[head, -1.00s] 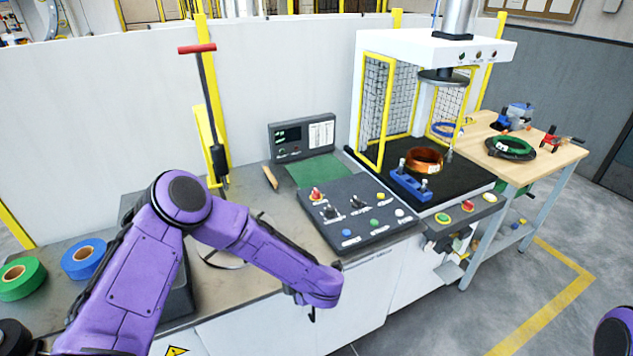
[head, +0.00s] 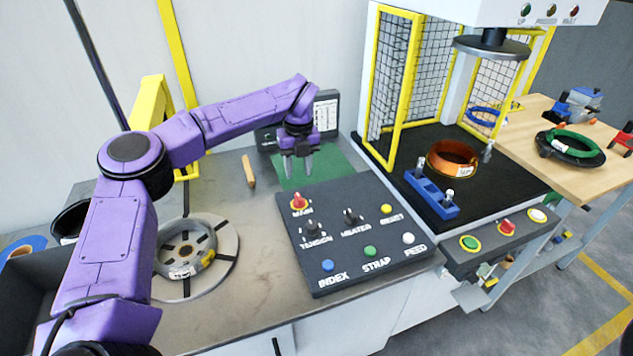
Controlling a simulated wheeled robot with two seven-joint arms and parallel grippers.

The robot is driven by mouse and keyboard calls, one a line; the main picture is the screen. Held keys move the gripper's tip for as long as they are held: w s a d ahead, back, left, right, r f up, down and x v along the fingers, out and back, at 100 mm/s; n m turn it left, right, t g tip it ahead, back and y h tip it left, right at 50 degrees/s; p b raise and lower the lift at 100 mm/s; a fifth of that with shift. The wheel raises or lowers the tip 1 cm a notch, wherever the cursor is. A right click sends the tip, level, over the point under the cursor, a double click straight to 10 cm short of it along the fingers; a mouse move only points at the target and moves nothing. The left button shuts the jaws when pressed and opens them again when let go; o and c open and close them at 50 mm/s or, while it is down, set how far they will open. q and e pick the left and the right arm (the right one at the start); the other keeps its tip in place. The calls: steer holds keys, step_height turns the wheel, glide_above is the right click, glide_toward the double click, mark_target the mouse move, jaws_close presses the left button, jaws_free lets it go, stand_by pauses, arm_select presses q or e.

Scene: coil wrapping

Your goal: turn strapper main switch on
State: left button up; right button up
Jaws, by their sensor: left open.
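The strapper control panel (head: 345,260) is a dark slanted box on the grey bench in the head view. Which way the switch is set, I cannot tell. My right gripper is out of view.
A display unit (head: 328,112) stands behind my left gripper. A wooden-handled tool (head: 248,171) lies left of it. A grey coil (head: 186,248) rests on a round plate. The press with a copper coil (head: 452,160) stands to the right.

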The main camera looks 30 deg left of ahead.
arm_select(q)
steer(key=w, duration=0.2)
steer(key=p, duration=0.3)
glide_above(299, 197)
steer(key=s, duration=0.1)
steer(key=shift+n+h, duration=0.3)
step_height(299, 197, down, 6)
steer(key=shift+s+a+r, duration=0.1)
steer(key=shift+a+r, duration=0.05)
steer(key=shift+r, duration=0.1)
steer(key=f, duration=0.1)
steer(key=w+f, duration=0.1)
steer(key=f, duration=0.2)
steer(key=shift+w, duration=0.4)
steer(key=shift+w+f, duration=0.1)
steer(key=shift+w, duration=0.1)
steer(key=shift+s+r, duration=0.3)
steer(key=shift+s, duration=0.1)
steer(key=shift+c, duration=0.9)
steer(key=shift+s+r, duration=0.1)
steer(key=shift+s, duration=0.05)
steer(key=c, duration=0.5)
jaws_close()
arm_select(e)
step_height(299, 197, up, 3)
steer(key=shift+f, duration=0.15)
